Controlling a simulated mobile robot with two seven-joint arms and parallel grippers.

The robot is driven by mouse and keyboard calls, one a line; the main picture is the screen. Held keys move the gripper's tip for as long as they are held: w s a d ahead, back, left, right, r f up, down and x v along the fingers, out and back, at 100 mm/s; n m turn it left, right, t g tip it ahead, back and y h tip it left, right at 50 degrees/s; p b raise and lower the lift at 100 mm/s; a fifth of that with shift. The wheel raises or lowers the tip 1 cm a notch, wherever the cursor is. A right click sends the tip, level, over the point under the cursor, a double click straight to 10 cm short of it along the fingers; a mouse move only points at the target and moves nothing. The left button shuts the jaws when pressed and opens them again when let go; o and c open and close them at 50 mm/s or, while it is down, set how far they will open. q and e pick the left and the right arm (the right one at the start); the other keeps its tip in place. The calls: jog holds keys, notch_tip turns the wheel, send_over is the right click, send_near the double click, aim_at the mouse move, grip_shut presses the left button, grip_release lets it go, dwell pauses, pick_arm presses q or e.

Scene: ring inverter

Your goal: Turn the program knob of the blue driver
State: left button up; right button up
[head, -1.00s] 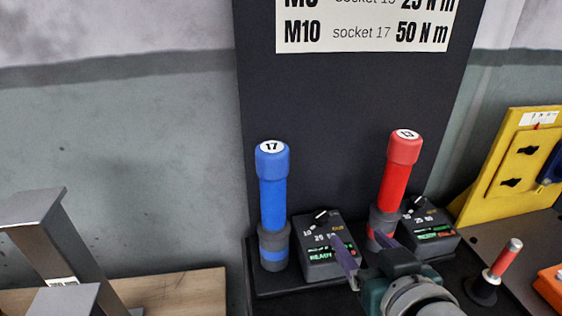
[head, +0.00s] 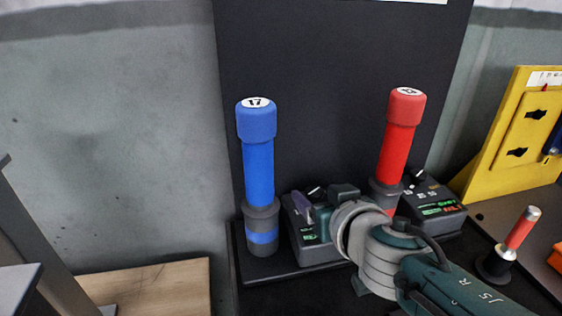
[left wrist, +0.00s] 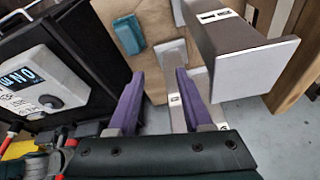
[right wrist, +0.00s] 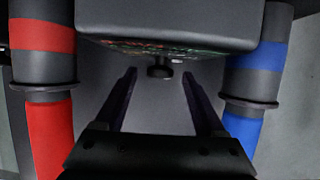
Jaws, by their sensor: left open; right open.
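The blue driver (head: 258,170), marked 17, stands upright in its holder; it also shows at the right of the right wrist view (right wrist: 253,75). The dark control box (head: 308,248) beside it is partly hidden by my right gripper (head: 316,198). In the right wrist view, the box (right wrist: 170,22) fills the top and its small dark program knob (right wrist: 160,72) appears between the fingertips of my open right gripper (right wrist: 160,76). I cannot tell whether the fingers touch the knob. My left gripper (left wrist: 160,74) is open and empty, away from the drivers.
The red driver (head: 400,135) and its box (head: 436,208) stand close on the right. A yellow panel (head: 515,135) and a small red-handled tool (head: 520,230) are further right. Grey metal brackets (left wrist: 235,55) and a teal block (left wrist: 128,33) lie before the left gripper.

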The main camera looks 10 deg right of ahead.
grip_shut()
dwell(0.6)
